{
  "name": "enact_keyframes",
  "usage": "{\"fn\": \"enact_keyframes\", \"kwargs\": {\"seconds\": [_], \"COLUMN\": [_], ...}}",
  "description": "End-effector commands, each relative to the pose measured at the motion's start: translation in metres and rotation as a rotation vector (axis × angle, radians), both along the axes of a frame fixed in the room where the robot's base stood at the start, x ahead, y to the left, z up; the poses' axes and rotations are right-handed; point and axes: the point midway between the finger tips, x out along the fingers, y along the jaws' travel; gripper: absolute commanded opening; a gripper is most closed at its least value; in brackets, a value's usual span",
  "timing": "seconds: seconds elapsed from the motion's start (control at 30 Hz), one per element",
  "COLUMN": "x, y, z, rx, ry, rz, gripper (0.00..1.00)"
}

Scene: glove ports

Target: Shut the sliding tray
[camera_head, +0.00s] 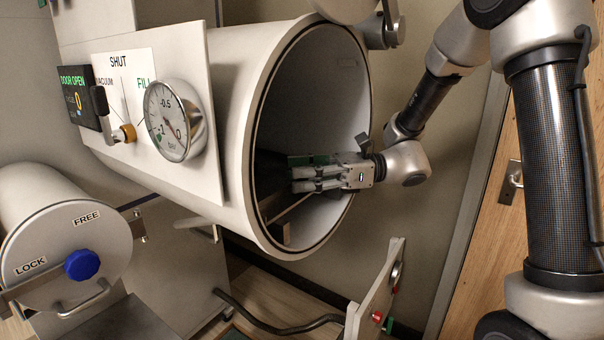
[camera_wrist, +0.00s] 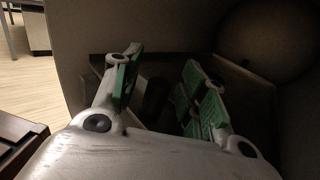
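The sliding tray (camera_wrist: 258,92) is a dark, shallow, walled shape inside the large white cylindrical chamber (camera_head: 235,85), seen beyond my fingers in the wrist view. In the head view it is mostly lost in shadow, and a pale rail-like piece (camera_head: 289,212) shows low inside the mouth. My gripper (camera_head: 294,177) reaches in through the open mouth from the right, roughly level. In the wrist view my gripper (camera_wrist: 162,62) has its green-padded fingers apart. A dark shape lies between them; I cannot tell whether it is part of the tray or touched.
The chamber's round rim surrounds my gripper. A gauge (camera_head: 174,120) and a valve panel (camera_head: 125,90) are on its side. A smaller cylinder with a blue knob (camera_head: 82,264) is lower left. A panel with a red button (camera_head: 377,316) stands below right; a wooden door (camera_head: 520,190) is at right.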

Motion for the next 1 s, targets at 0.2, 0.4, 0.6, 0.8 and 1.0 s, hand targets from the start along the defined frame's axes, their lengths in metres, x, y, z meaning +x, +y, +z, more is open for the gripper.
{"fn": "enact_keyframes", "kwargs": {"seconds": [0.2,0.4,0.6,0.8,1.0], "x": [0.0,0.004,0.009,0.014,0.015], "y": [-0.001,-0.024,-0.069,-0.105,-0.119], "z": [0.0,0.0,-0.001,-0.001,-0.001], "rx": [0.0,-0.001,-0.001,-0.001,0.0], "ry": [0.001,0.0,0.001,0.0,0.001], "rz": [0.0,-0.004,-0.004,-0.003,0.0], "gripper": [0.42,0.42,0.42,0.42,0.42]}}
